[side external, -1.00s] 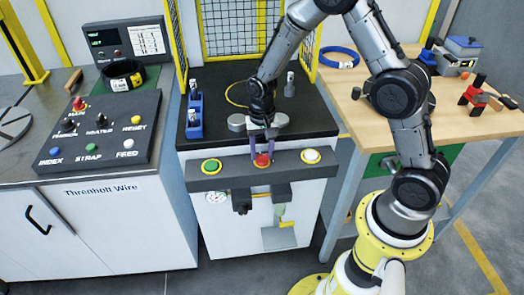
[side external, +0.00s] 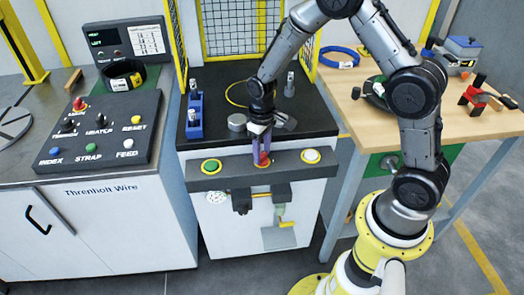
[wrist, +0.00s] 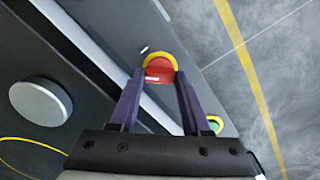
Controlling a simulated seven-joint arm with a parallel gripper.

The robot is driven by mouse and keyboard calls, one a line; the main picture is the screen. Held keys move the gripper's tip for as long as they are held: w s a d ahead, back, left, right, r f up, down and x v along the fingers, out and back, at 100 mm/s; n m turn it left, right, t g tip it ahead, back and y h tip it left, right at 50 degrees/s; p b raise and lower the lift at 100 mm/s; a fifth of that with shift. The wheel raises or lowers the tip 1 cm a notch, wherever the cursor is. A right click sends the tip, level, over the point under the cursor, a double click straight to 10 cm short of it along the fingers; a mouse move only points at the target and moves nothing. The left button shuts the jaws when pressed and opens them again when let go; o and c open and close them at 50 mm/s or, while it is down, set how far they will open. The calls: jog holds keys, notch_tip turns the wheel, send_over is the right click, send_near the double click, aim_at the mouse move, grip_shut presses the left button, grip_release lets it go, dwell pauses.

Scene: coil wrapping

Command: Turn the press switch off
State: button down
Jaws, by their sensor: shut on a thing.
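The press's front bar (side external: 232,168) carries a red knob (side external: 264,160) in a yellow ring, between a green button (side external: 211,166) and a white button (side external: 311,156). My gripper (side external: 261,160) points down at the red knob, with its purple fingers on either side of it. In the wrist view, the fingertips (wrist: 161,74) are shut on the red knob (wrist: 159,77), which has a small white mark. Part of the yellow ring shows beyond it. The green button (wrist: 214,124) shows past one finger. The fingers partly hide the knob in the side view.
The dark press table (side external: 300,122) behind the bar holds a grey disc (side external: 237,122), a blue rack (side external: 194,116) and a yellow loop. A gauge (side external: 216,197) and a yellow-ended lever (side external: 287,224) are below the bar. A control panel (side external: 100,133) stands at left.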

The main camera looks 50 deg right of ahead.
aim_at(262, 155)
jog(key=n, duration=0.4)
jog(key=shift+r+n, duration=0.1)
jog(key=shift+n, duration=2.1)
jog(key=shift+c, duration=1.8)
grip_release()
notch_tip(262, 155, up, 14)
